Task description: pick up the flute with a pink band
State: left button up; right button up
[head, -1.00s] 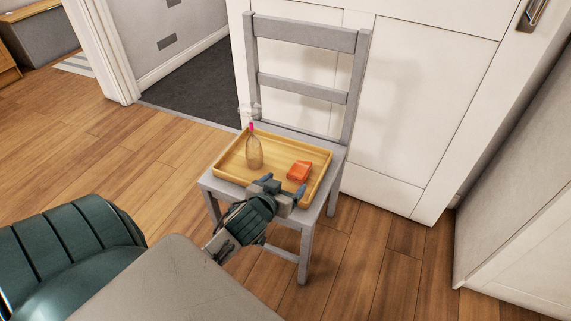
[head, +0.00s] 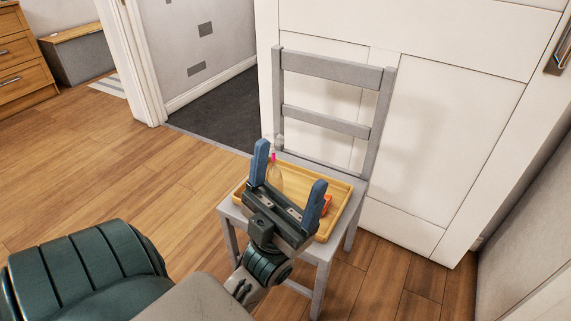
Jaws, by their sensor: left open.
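The clear flute with a pink band (head: 275,177) stands on a wooden tray (head: 328,178) on the seat of a grey chair. It looks upside down, bowl low and stem with the pink band above. My left gripper (head: 290,165) is open, its two blue fingers pointing up and away from me. In the picture it overlaps the tray; the left finger lies just left of the flute and partly covers its side. I see no contact between them. The flute's lower end is hidden behind the gripper. My right gripper is not in view.
An orange object (head: 327,205) lies on the tray, mostly hidden behind the right finger. The grey chair (head: 333,128) has its back against a white panelled wall. Wooden floor (head: 150,190) to the left is clear.

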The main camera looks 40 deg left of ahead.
aim_at(274, 177)
jog(key=u, duration=1.45)
